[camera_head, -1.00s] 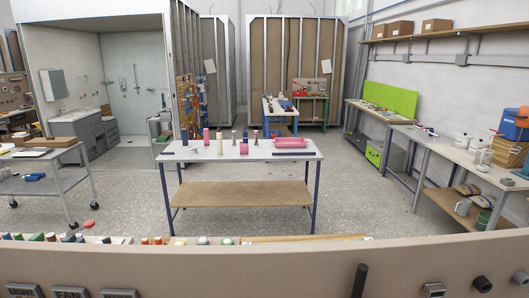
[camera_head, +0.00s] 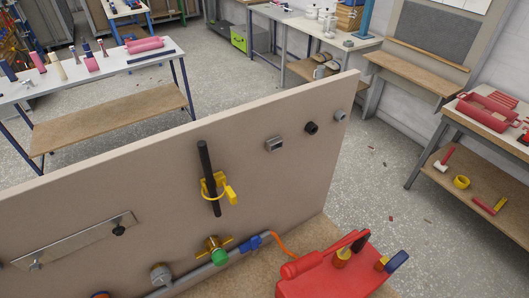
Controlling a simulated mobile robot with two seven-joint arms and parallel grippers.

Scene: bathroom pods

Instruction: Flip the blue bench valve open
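A small blue fitting (camera_head: 250,243), which looks like the blue bench valve, sits low on the front of the beige panel (camera_head: 130,195). It is on a grey pipe (camera_head: 190,279) that runs along the foot of the panel. Its handle position is too small to tell. A brass valve with a round green knob (camera_head: 219,258) is just left of it. An orange hose (camera_head: 285,244) leads off to its right. Neither of my grippers is in view.
A red toolbox (camera_head: 335,275) with tools stands on the bench at lower right. A black rod with a yellow clamp (camera_head: 213,190) is upright on the panel above the valves. Grey and black knobs (camera_head: 312,128) are farther right. The floor beyond is mostly clear.

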